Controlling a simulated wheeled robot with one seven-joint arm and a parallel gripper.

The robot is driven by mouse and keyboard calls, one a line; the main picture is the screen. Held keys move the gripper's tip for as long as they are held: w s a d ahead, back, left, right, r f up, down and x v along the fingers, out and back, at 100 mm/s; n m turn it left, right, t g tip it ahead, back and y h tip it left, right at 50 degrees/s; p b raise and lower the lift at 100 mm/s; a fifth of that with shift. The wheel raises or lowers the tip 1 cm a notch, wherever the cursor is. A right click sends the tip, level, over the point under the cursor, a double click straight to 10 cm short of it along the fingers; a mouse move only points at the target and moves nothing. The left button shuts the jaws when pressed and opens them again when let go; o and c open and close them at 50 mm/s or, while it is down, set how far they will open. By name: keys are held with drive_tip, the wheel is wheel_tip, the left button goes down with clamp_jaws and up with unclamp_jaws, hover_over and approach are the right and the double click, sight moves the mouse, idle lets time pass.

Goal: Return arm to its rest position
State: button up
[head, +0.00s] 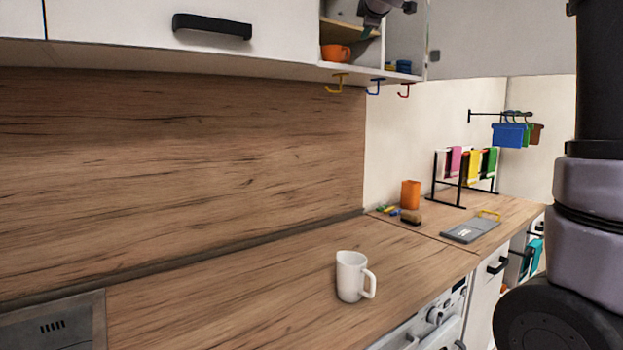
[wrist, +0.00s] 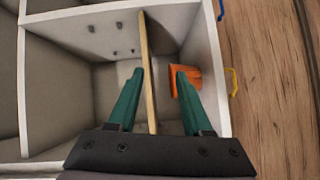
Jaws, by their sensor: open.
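My gripper (wrist: 157,72) is open in the wrist view, its two green fingers apart with nothing held between them. The edge of a wooden shelf board (wrist: 148,60) shows between the fingers, and an orange mug (wrist: 186,78) is partly hidden by the right finger. I cannot tell whether the fingers touch anything. In the head view the end of my arm shows at the top, in front of the open wall cabinet (head: 426,38). The orange mug (head: 335,53) sits in the cabinet's lower compartment there.
A white mug (head: 351,276) stands on the wooden counter (head: 230,290). Yellow, blue and red hooks (head: 375,86) hang below the cabinet. An orange cup (head: 410,194), a towel rack (head: 464,175) and a grey board (head: 470,231) are at the right. The counter's left part is clear.

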drive_tip(key=s+d+f+m+g+h, duration=0.1)
drive_tip(key=s+d+f+m+g, duration=0.2)
drive_tip(key=s+d+f+m, duration=0.4)
drive_tip(key=s+d+f+m+g+h, duration=0.1)
drive_tip(key=s+d+f+m+g, duration=0.3)
drive_tip(key=s+f, duration=0.5)
drive_tip(key=s+a+f+m+g+y, duration=0.1)
drive_tip(key=s+f+m, duration=0.3)
drive_tip(key=s+f, duration=0.4)
drive_tip(key=s+a+f+m+g+y, duration=0.1)
drive_tip(key=s+f+m+g+y, duration=0.1)
drive_tip(key=s+f+m, duration=0.3)
drive_tip(key=s+f+y, duration=0.1)
drive_tip(key=s+f, duration=0.3)
drive_tip(key=s, duration=0.4)
drive_tip(key=shift+a, duration=0.35)
